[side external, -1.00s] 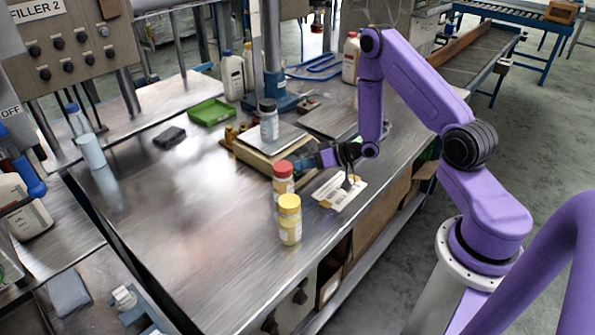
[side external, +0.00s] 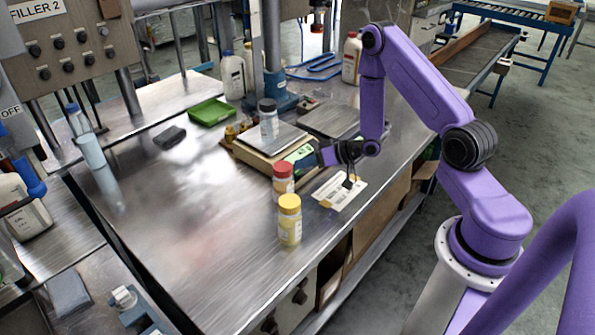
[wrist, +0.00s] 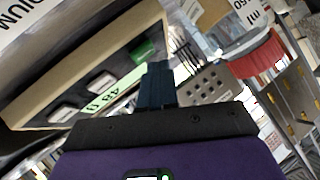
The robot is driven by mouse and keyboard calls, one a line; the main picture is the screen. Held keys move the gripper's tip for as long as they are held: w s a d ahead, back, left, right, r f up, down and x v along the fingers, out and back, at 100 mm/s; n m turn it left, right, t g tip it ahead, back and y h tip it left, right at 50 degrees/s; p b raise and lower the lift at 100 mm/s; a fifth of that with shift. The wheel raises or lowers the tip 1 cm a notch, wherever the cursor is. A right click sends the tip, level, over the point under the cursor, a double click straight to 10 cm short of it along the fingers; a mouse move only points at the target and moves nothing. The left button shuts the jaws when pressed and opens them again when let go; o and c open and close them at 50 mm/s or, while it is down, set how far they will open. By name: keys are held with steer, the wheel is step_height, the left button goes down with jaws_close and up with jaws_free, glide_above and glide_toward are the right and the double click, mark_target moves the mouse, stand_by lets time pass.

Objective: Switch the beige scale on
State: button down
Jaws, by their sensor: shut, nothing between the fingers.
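The beige scale (side external: 256,158) stands on the steel bench, with a grey-lidded bottle (side external: 268,122) upright on its metal pan. Its display (side external: 299,153) is lit green. In the wrist view the beige scale (wrist: 92,64) shows its front panel tilted, with a lit display (wrist: 108,96) bearing dark digits, two pale buttons and a green button (wrist: 143,51). My gripper (side external: 308,161) is at the scale's front. Its shut, empty fingers (wrist: 157,75) are close to the green button; I cannot tell whether they touch it.
A red-capped bottle (side external: 283,180) and a yellow-capped bottle (side external: 290,222) stand just in front of the scale. A printed label card (side external: 341,190) lies below my gripper. A second metal plate (side external: 331,119) is behind right. The bench's left side is mostly clear.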

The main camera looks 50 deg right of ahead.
steer(key=shift+s+r, duration=0.1)
steer(key=shift+r, duration=0.1)
steer(key=r, duration=0.1)
steer(key=s+r, duration=0.1)
steer(key=r, duration=0.2)
steer(key=shift+s+r, duration=0.3)
steer(key=shift+s, duration=0.05)
stand_by(0.3)
stand_by(0.5)
